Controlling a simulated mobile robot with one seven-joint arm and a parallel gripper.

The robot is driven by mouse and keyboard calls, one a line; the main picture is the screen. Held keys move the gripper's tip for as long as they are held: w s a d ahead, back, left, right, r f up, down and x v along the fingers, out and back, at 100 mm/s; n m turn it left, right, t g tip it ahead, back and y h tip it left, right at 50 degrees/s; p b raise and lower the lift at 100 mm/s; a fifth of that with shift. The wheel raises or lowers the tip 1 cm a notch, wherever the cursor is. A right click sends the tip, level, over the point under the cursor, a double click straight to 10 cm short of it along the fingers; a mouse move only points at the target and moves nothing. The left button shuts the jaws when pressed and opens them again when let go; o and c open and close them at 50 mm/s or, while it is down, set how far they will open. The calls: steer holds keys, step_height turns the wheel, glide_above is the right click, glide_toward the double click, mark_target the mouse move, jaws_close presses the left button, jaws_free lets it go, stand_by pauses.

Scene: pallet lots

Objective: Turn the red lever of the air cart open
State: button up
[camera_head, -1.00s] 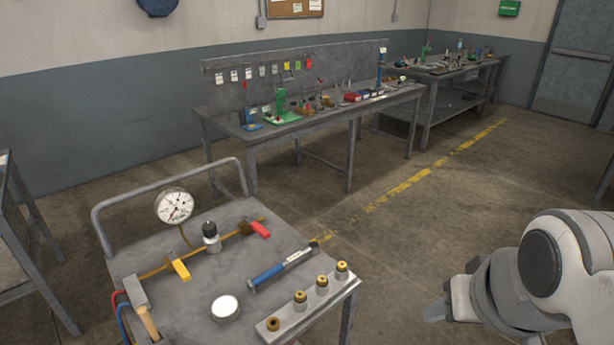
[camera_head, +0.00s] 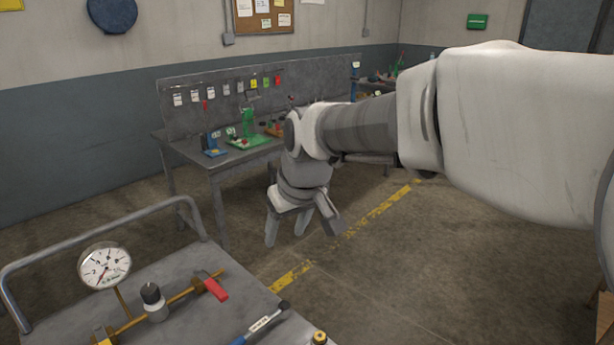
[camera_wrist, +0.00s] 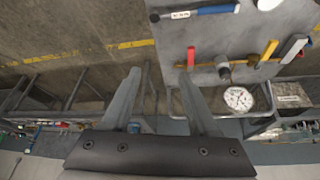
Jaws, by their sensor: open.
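The air cart (camera_head: 185,262) stands at the lower left in the head view. Its red lever (camera_head: 213,286) sits at the right end of a brass pipe, beside a black-topped regulator (camera_head: 153,300). A round white gauge (camera_head: 104,266) stands at the cart's far left. My gripper (camera_head: 287,238) points down with its jaws apart and empty, to the right of and beyond the red lever, apart from it. In the wrist view my gripper (camera_wrist: 155,92) is open; the red lever (camera_wrist: 191,57) shows just past the right finger, with the gauge (camera_wrist: 238,98) further right.
The cart's bent rail handle (camera_head: 110,226) rises at its far edge. A blue-handled tool (camera_head: 262,324) lies on the cart near the lever. A yellow lever (camera_head: 102,336) sits further left. A workbench (camera_head: 205,160) with tools stands behind. The floor right of the cart is open.

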steer(key=w+a+f+n+g+b, duration=0.1)
steer(key=a+f, duration=0.3)
steer(key=a, duration=0.3)
steer(key=w+a+f+n, duration=0.2)
steer(key=a+f, duration=0.2)
steer(key=a, duration=0.2)
steer(key=b, duration=0.2)
glide_toward(217, 289)
steer(key=shift+y, duration=0.4)
steer(key=x, duration=0.8)
steer(key=shift+d+f, duration=0.2)
steer(key=shift+d, duration=0.05)
jaws_close()
